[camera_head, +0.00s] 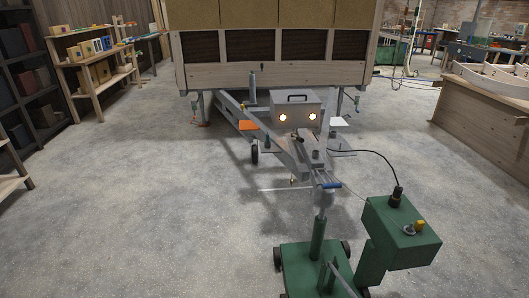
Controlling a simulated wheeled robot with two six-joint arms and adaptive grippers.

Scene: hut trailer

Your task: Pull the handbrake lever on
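A trailer hut (278,48) stands at the back with its grey A-shaped drawbar (231,107) reaching toward me. The coupling end (326,184) of the drawbar has a blue part and sits above a green post. A dark part (316,156) lies low along the drawbar behind the coupling, and a small upright greenish part (267,143) stands left of it. I cannot tell which of these, if either, is the handbrake lever. A grey upright cylinder (252,86) rises farther back. Neither of my grippers is in view.
A grey box (296,108) with two lit lamps sits on the drawbar. A green wheeled stand (300,262) and green box (401,232) with a black cable are in front. Shelves (94,73) stand left, a wooden bench (484,113) right. Floor is clear on both sides.

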